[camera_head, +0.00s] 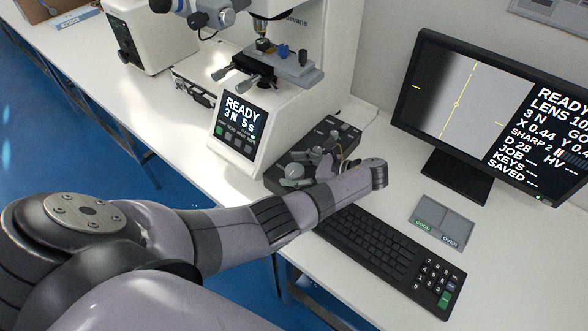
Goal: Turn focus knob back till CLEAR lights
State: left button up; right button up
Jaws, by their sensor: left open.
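The hardness tester (291,100) stands at the back of the bench. Its small front screen (237,116) reads READY, 3 N and 5 s. The black control box (290,157) lies at the tester's right, with a round grey knob or ball (291,171) near its front. I cannot tell whether this is the focus knob. My left gripper (322,154) is open over the box, right of the ball. My wrist hides part of the box. The monitor (459,101) shows a blurred grey image and SHARP 2; I see no CLEAR there. My right gripper is out of view.
A second pale machine (150,45) and a small open case (194,88) stand to the left.

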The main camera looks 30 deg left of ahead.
pick_arm(q)
jog(key=v, duration=1.2)
jog(key=shift+a, duration=0.1)
